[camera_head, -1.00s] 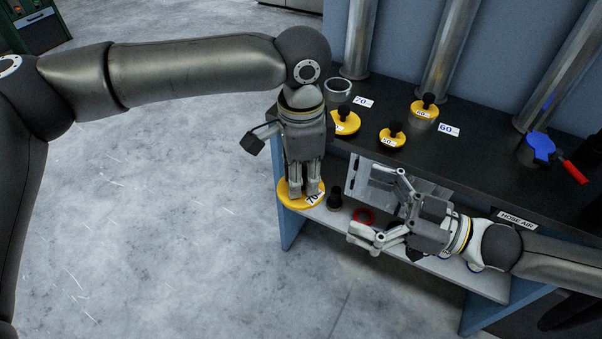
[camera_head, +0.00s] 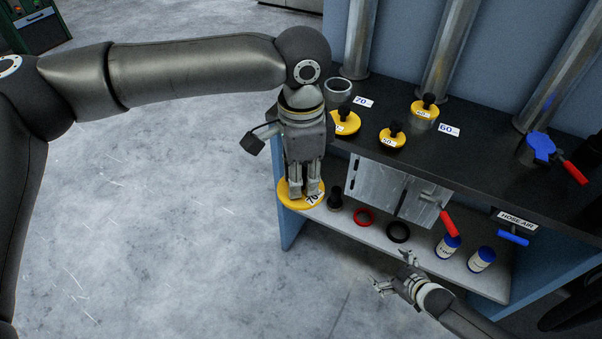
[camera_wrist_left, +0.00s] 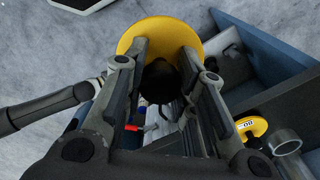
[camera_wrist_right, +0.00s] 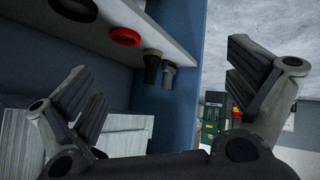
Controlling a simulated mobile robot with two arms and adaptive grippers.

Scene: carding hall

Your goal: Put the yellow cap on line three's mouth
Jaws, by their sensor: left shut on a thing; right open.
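My left gripper (camera_head: 304,190) is shut on a yellow cap (camera_head: 290,203) labelled 70, held out at the left end of the bench. In the left wrist view the yellow cap (camera_wrist_left: 150,32) shows its dark knob between the fingers. An open grey mouth (camera_head: 338,86) stands on the bench beside a tag reading 70, up and right of my left gripper. Another yellow cap (camera_head: 424,113) is at the mouth tagged 60. Two more yellow caps (camera_head: 347,123) (camera_head: 391,140) are on the bench top. My right gripper (camera_head: 397,285) is open and empty, in front of the lower shelf.
The lower shelf (camera_head: 375,246) holds a dark fitting (camera_head: 335,199), a red ring (camera_head: 364,217), a black ring (camera_head: 398,232) and two blue-capped containers (camera_head: 447,246). A blue fitting with a red handle (camera_head: 575,172) is at right. Metal pipes (camera_head: 447,50) rise behind the bench top.

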